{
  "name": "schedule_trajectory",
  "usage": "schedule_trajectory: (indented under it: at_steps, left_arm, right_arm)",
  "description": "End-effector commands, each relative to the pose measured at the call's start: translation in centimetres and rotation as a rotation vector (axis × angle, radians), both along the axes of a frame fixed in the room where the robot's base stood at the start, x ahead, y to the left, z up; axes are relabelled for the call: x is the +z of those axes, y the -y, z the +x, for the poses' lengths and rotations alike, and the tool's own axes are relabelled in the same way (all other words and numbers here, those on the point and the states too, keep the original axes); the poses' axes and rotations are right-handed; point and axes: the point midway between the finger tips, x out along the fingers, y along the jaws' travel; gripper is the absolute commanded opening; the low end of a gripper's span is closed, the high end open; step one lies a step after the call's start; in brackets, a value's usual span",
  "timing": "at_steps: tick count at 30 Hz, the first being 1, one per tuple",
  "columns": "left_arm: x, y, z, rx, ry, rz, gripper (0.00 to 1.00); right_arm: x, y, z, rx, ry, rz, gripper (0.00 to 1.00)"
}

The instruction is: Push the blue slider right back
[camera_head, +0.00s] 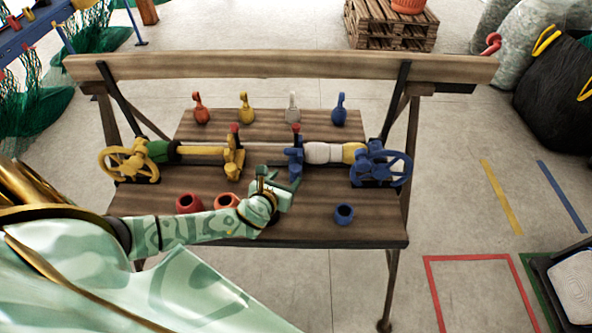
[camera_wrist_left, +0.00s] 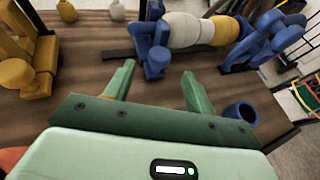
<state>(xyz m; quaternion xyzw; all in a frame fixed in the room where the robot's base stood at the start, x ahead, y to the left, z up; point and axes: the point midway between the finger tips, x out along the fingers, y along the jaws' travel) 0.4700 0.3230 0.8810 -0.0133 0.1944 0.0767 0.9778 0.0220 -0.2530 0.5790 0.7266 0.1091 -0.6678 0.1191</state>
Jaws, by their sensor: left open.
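The blue slider (camera_head: 294,157) stands on the horizontal rail (camera_head: 266,154) that runs across the bench, right of its middle. It also shows in the left wrist view (camera_wrist_left: 153,52), upright, with its lower knob just beyond my fingertips. My left gripper (camera_head: 279,180) is open and empty, just in front of the slider and low over the bench board. In the left wrist view its green fingers (camera_wrist_left: 157,74) point toward the slider, one to each side of its lower knob. I cannot tell whether they touch it. My right gripper is not in view.
A yellow slider (camera_head: 233,158) stands left on the rail, between a yellow handwheel (camera_head: 130,162) and a blue handwheel (camera_head: 381,166). White and yellow rolls (camera_head: 322,153) lie right of the blue slider. A blue cup (camera_head: 344,214) and red cup (camera_head: 188,202) stand in front.

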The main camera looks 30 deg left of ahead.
Motion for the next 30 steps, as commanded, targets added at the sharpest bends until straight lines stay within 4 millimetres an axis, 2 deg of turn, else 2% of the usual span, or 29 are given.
schedule_trajectory:
  at_steps: [3,10,15,23,29,30]
  left_arm:
    - [-1.6,-0.4,2.9,0.002,0.001,0.0,0.55]
    - [-3.1,-1.0,6.5,0.001,-0.001,-0.003,0.55]
    - [-3.3,-1.1,7.6,0.001,-0.001,-0.003,0.55]
    - [-3.2,-1.2,7.7,0.002,0.0,-0.004,0.55]
    - [-3.2,-1.2,7.6,0.002,0.0,-0.004,0.02]
    - [-3.2,-1.2,7.6,0.002,0.0,-0.004,0.0]
  right_arm:
    - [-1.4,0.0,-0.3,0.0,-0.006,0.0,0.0]
    - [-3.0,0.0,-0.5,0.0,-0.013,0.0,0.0]
    - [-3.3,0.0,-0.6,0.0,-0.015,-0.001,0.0]
    - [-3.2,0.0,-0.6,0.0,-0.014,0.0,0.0]
    - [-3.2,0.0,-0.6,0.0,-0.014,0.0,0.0]
    - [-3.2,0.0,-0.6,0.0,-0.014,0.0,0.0]
